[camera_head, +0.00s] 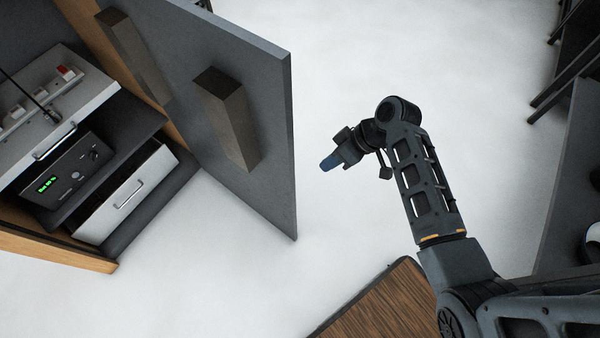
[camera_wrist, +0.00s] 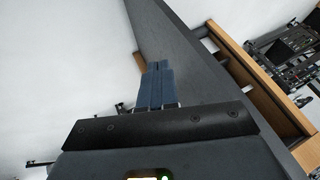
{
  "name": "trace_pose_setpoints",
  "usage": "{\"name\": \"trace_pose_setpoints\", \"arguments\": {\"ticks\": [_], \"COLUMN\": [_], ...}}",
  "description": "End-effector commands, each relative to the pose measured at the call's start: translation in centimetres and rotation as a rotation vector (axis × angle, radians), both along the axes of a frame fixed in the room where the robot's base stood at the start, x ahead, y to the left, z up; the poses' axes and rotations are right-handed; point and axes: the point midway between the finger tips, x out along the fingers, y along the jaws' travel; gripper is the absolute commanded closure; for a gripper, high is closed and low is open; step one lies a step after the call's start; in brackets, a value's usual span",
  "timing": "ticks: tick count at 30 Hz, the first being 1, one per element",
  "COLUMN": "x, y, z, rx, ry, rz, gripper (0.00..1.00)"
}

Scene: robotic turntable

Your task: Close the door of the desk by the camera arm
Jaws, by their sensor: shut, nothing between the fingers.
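The desk door (camera_head: 270,140) is a grey panel standing wide open at the upper left middle of the head view. The desk (camera_head: 62,250) has a wooden frame and an open front at the left. My gripper (camera_head: 328,163) is shut and empty, to the right of the door's free edge, with a visible gap in the head view. In the wrist view the blue fingers (camera_wrist: 157,85) are together, and the grey door panel (camera_wrist: 185,60) runs diagonally behind them.
Inside the desk are a device with a green display (camera_head: 70,172), a white drawer (camera_head: 125,195) and a light grey unit (camera_head: 50,110). A wooden-topped surface (camera_head: 375,305) lies at the bottom, below my arm. Dark furniture (camera_head: 575,180) stands at the right. White floor is clear around the door.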

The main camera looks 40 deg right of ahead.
Motion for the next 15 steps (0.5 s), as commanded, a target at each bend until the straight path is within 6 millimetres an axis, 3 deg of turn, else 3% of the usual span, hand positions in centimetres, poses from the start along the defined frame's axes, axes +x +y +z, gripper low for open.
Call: {"name": "trace_pose_setpoints", "arguments": {"ticks": [3, 7, 11, 15], "x": [1.6, 2.1, 2.3, 2.7], "y": [-1.7, -2.5, -2.3, -1.1], "z": [1.7, 2.6, 2.2, 0.6], "rx": [0.04, 0.066, 0.074, 0.074], "ry": [0.009, 0.016, 0.02, 0.021], "rz": [0.065, 0.107, 0.121, 0.121], "gripper": [1.0, 1.0, 1.0, 1.0]}}
